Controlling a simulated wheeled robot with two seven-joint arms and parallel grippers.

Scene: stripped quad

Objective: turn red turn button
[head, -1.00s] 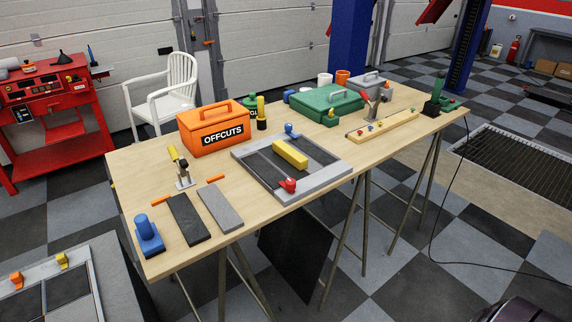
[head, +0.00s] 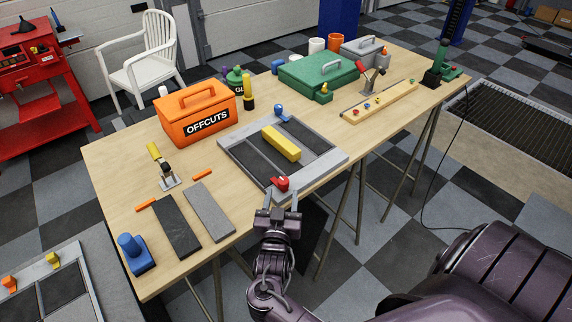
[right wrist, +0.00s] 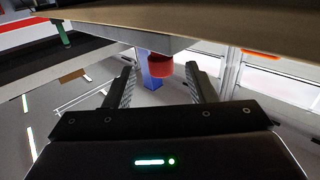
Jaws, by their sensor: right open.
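The red turn button (head: 280,184) sits on the near end of a grey frame (head: 232,152) on the wooden table. My right gripper (head: 277,201) is open just on the near side of the button. In the right wrist view the red button (right wrist: 160,65) shows between and beyond the two spread fingers (right wrist: 160,82), with no finger seen closed on it. A blue turn button (head: 281,113) sits at the far end of the frame. A yellow bar (head: 281,144) lies across the frame's dark panels. My left gripper is not in view.
An orange OFFCUTS box (head: 195,115) stands behind left and a green toolbox (head: 318,77) at the back. Dark (head: 175,226) and grey (head: 209,211) slabs, a toggle clamp (head: 162,168) and a blue-handled block (head: 137,254) lie at left. A wooden strip with pegs (head: 380,102) lies at right.

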